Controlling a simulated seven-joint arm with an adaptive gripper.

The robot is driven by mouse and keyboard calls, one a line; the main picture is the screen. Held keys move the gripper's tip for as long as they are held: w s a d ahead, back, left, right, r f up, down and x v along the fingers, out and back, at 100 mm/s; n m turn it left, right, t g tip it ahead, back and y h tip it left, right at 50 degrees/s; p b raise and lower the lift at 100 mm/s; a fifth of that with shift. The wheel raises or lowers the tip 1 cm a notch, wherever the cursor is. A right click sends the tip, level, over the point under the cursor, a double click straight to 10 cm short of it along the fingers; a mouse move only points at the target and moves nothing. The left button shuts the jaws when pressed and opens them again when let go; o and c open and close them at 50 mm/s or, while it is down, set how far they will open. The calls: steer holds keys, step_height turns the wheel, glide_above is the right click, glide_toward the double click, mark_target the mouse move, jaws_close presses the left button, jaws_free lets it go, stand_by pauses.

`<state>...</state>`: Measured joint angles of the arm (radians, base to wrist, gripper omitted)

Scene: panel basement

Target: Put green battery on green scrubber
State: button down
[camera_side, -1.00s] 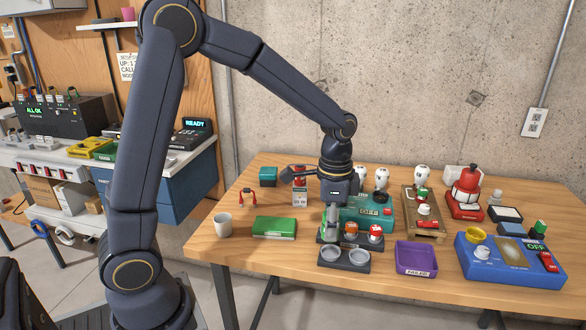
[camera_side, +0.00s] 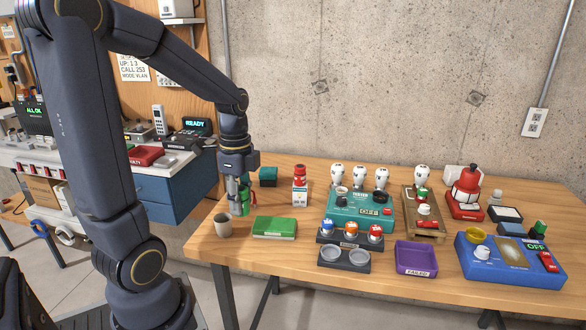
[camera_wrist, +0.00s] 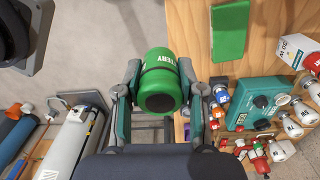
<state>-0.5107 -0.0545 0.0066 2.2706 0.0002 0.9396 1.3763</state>
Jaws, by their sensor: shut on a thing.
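My gripper (camera_side: 240,205) is shut on the green battery (camera_wrist: 160,82), a green cylinder with white lettering and a dark end, held between both fingers in the wrist view. The flat green block with a pale label, which looks like the green scrubber (camera_side: 275,227), lies on the table to the right of the gripper. It also shows at the top of the wrist view (camera_wrist: 230,30). The battery is apart from it. Whether the battery touches the table is unclear.
A teal block (camera_side: 268,177) is behind.

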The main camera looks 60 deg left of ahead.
steer(key=shift+s+a+r+n, duration=0.15)
steer(key=shift+s+a+n, duration=0.2)
steer(key=shift+a, duration=0.3)
glide_above(274, 223)
step_height(274, 223, down, 9)
steer(key=shift+s+d+f, duration=0.15)
steer(key=shift+f, duration=0.05)
steer(key=shift+w+f, duration=0.2)
steer(key=shift+f, duration=1.6)
steer(key=shift+f, duration=0.15)
steer(key=c, duration=0.7)
jaws_free()
